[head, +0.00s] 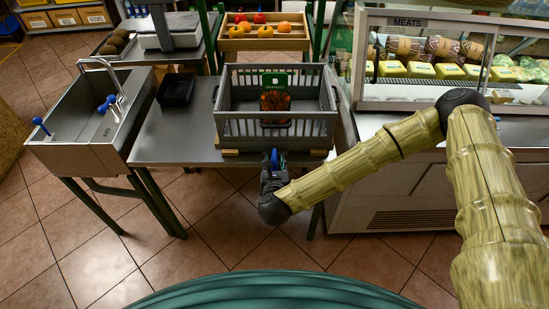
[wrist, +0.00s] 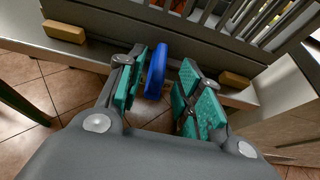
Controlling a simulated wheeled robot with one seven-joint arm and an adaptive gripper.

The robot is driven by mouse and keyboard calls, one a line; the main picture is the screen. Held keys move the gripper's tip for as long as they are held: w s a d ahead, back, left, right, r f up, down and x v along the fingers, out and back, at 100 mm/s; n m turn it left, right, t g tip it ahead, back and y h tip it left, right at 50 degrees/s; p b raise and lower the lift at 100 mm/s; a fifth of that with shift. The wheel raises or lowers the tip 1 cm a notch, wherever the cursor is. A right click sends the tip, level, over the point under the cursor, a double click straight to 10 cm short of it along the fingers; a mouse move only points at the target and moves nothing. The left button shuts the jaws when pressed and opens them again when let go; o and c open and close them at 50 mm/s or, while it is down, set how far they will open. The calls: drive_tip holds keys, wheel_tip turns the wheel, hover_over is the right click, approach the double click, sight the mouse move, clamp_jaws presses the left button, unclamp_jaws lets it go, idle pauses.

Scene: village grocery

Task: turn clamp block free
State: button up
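A blue block (wrist: 155,71), which I take to be the clamp block, stands at the front of the grey slatted crate (wrist: 130,14). In the wrist view it sits between the two teal-padded fingers of my gripper (wrist: 158,92). The fingers are open, with a narrow gap on its left and a wider one on its right. In the head view the blue block (head: 274,157) shows just above my gripper (head: 272,168), at the table's front edge. How it is fixed to the crate or table cannot be told.
The crate (head: 231,130) rests on wooden blocks (wrist: 64,31) on a steel table (head: 165,145). It holds brown-orange goods and a green sign (head: 275,81). A sink (head: 85,120) and black tray (head: 176,89) are left; a meat counter (head: 385,205) is right.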

sight(274, 161)
drive_tip(key=shift+p+x, duration=0.3)
drive_tip(key=shift+x, duration=1.35)
drive_tip(key=shift+c, duration=0.2)
